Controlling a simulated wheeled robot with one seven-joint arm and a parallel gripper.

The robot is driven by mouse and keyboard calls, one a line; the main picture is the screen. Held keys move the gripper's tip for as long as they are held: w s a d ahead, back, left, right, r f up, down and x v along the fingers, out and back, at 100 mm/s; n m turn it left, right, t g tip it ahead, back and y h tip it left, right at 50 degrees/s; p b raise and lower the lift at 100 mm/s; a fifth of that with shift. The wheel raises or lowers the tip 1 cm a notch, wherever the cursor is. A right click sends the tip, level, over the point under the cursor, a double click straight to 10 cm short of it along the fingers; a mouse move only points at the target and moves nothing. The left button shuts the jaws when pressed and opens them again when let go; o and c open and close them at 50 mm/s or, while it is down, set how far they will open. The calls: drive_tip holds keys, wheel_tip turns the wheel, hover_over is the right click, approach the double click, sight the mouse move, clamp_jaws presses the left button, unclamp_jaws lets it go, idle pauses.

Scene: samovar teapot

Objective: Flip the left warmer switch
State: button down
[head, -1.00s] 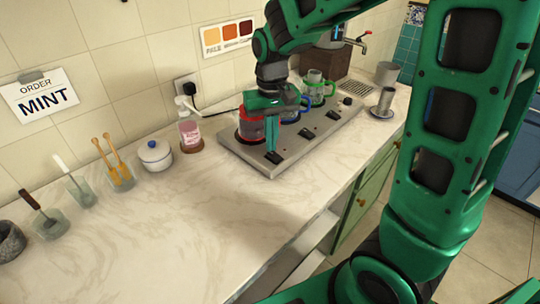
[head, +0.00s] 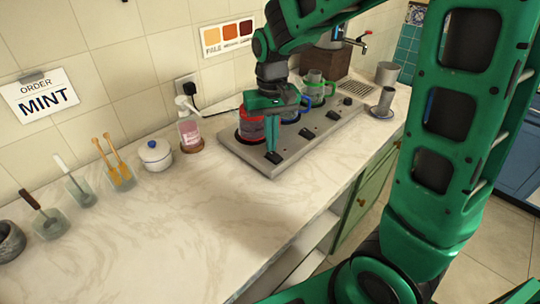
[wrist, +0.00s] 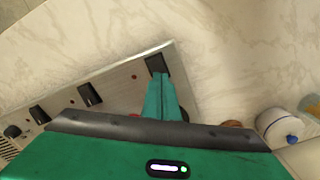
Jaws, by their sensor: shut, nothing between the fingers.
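The left warmer switch (head: 273,157) is a black rocker at the near left end of the metal warmer plate (head: 240,153). It also shows in the wrist view (wrist: 156,63), just beyond my fingertips. My gripper (head: 271,148) points down over the plate's front left part, its fingers shut and empty. In the wrist view the closed green fingers (wrist: 157,78) reach the switch's near edge; I cannot tell whether they touch it. A red-handled glass pot (head: 250,126) stands behind the fingers, partly hidden by them.
Two more switches (head: 307,133) (head: 333,115) and a knob (head: 348,101) line the plate's front. Blue (head: 290,113) and green (head: 318,88) pots stand farther along. A soap bottle (head: 189,130) and white lidded pot (head: 155,156) are left. The front counter is clear.

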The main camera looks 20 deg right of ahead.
drive_tip(key=shift+f, duration=0.7)
idle(0.7)
wheel_tip(320, 180, up, 7)
idle(0.9)
idle(0.4)
drive_tip(key=s+d+f+m, duration=0.1)
drive_tip(key=s+d+m, duration=0.1)
drive_tip(key=s+d, duration=0.6)
drive_tip(key=s+d+f+m, duration=0.1)
drive_tip(key=s+d+m, duration=0.2)
drive_tip(key=s+d, duration=0.5)
drive_tip(key=s, duration=0.8)
drive_tip(key=shift+d+f, duration=0.25)
drive_tip(key=shift+d, duration=0.05)
drive_tip(key=shift+w, duration=0.1)
